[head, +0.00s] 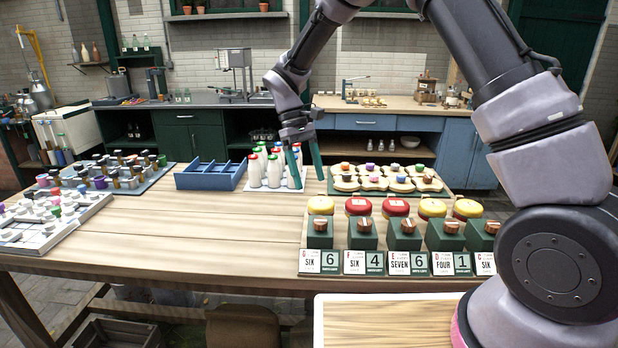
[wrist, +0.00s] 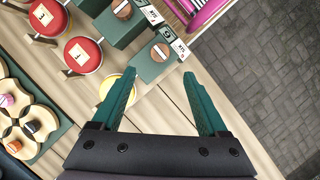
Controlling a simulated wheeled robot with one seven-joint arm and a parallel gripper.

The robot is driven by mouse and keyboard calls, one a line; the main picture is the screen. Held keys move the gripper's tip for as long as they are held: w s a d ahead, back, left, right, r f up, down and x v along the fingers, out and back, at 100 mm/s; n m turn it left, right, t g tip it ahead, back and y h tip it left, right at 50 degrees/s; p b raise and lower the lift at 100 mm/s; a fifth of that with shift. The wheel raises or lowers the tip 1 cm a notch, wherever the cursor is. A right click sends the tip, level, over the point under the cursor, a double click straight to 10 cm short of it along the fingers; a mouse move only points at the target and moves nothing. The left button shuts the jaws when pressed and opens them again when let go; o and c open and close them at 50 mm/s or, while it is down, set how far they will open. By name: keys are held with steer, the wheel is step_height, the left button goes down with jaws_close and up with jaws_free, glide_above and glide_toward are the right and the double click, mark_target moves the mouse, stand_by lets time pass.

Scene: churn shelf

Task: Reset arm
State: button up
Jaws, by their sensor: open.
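My gripper (head: 305,168) hangs above the wooden table (head: 215,225), with its two green fingers pointing down. It is in front of the group of white bottles (head: 254,172) and left of the tray of round pale pieces (head: 398,182). In the wrist view my gripper (wrist: 160,82) has its fingers spread wide apart, with nothing held between them. Part of a yellow disc shows behind the left finger there. My arm comes in from the right side of the head view and hides part of the table's right end.
A row of dark green blocks (head: 362,238) with number cards stands at the table's front, with red (head: 397,207) and yellow discs behind. A blue divided crate (head: 210,182) stands mid-table. Crowded trays (head: 40,225) fill the left. The table's left-front middle is clear.

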steer(key=s+d+r+m+t+y, duration=0.2)
steer(key=d+r+m, duration=0.1)
steer(key=d+r, duration=0.5)
steer(key=s+d+r+m+t+y, duration=0.1)
steer(key=d+r+m+t+y, duration=0.15)
steer(key=d+r, duration=0.6)
steer(key=s+d+r+m+t, duration=0.6)
steer(key=s+d, duration=0.4)
steer(key=s, duration=0.2)
steer(key=shift+s+r+m, duration=0.3)
steer(key=shift+r+m, duration=0.25)
steer(key=shift+r, duration=0.4)
steer(key=shift+y, duration=0.25)
